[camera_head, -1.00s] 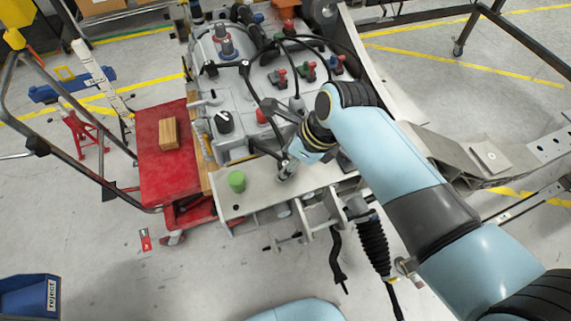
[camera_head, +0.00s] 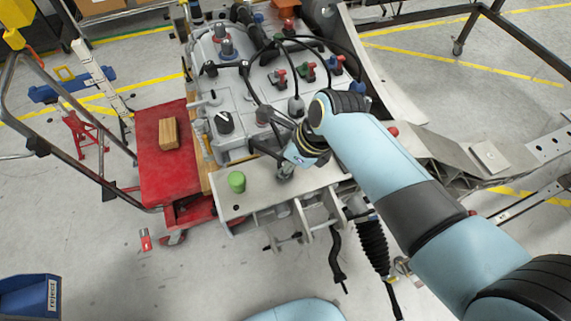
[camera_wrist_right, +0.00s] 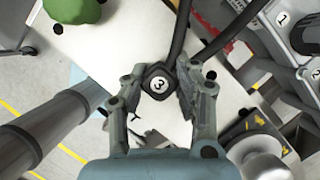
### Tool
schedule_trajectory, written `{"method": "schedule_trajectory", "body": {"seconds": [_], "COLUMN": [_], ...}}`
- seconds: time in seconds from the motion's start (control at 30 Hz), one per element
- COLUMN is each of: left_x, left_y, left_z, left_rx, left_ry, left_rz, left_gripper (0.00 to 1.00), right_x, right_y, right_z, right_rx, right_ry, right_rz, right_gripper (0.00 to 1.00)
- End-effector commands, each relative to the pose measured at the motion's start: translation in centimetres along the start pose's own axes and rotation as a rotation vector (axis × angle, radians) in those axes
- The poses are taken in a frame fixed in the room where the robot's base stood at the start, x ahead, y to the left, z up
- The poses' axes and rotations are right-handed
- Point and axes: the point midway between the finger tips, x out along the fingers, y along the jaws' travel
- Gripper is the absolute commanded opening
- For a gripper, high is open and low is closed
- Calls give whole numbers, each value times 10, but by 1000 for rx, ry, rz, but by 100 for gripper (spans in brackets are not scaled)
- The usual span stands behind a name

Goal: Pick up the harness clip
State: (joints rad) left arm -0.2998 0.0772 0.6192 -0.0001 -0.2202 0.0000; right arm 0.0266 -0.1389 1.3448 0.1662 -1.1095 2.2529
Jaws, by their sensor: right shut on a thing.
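The harness clip (camera_wrist_right: 159,84) is a small black block with a white round mark reading 3, seen in the right wrist view. My right gripper (camera_wrist_right: 160,78) is shut on it, one grey finger on each side. A black cable runs up beside the clip in that view. In the head view my right arm reaches in from the lower right. Its wrist (camera_head: 307,146) is over the front edge of the grey casing, and the clip is hard to make out there among dark fingers and cables. My left gripper is not in view.
Black cables loop over the casing. A red cart (camera_head: 160,186) with a wooden block (camera_head: 168,133) stands left. A blue reject bin (camera_head: 25,298) is lower left.

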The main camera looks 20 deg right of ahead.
Motion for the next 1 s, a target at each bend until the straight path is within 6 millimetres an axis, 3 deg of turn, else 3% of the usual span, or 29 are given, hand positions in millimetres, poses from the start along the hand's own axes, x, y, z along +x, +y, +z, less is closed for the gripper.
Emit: {"method": "schedule_trajectory", "body": {"seconds": [0.23, 0.37, 0.7, 1.0], "left_x": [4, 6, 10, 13], "left_y": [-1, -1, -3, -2], "left_z": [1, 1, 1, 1], "left_rx": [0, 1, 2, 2], "left_ry": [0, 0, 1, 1], "left_rz": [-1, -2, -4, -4], "left_gripper": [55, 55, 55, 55], "right_x": [-12, -37, -106, -139], "right_y": [0, -1, 33, 49], "right_z": [6, 16, -33, -54], "right_rx": [0, 0, 0, 0], "right_ry": [-3, -5, 1, 1], "right_rz": [-2, -4, -1, 0], "right_gripper": [10, 10, 10, 10]}}
